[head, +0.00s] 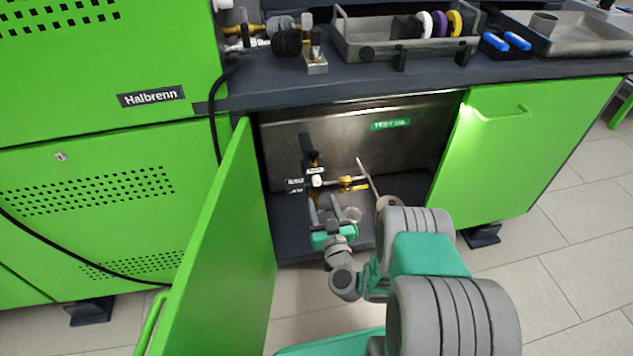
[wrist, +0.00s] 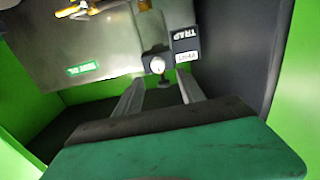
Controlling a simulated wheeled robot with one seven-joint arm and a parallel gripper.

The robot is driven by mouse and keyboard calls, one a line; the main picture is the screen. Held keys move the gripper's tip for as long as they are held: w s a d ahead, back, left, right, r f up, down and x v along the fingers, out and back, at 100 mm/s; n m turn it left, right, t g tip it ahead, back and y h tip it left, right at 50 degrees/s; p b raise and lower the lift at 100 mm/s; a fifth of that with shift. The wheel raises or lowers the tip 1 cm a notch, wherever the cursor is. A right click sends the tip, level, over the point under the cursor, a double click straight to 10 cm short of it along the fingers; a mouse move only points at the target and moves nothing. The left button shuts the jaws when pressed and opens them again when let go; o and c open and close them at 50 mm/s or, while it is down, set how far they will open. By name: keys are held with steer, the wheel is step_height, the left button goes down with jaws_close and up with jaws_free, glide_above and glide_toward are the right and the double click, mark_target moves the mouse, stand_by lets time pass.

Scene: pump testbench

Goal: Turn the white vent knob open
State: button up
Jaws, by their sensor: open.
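The white vent knob (head: 317,180) is on the pipework inside the open cabinet, below a dark bracket. In the wrist view, the white knob (wrist: 157,65) appears as a round white end just beyond my fingertips and roughly between them. My gripper (head: 324,207) reaches into the cabinet and is below the knob in the head view. In the wrist view, my gripper (wrist: 159,80) has its two fingers apart with nothing held. It appears apart from the knob, though the exact gap is hard to tell.
A label reading TRAP (wrist: 186,42) is beside the knob. A yellow-handled valve (head: 350,184) is to its right. An open green door (head: 225,240) stands left of my arm; another green door (head: 520,140) is on the right. The bench top (head: 385,70) overhangs the cabinet.

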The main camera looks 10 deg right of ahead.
mark_target(318, 183)
steer(key=shift+w+d+p, duration=0.2)
steer(key=shift+w+p, duration=0.6)
steer(key=shift+w, duration=2.75)
steer(key=shift+r, duration=0.1)
steer(key=shift+c, duration=0.5)
jaws_close()
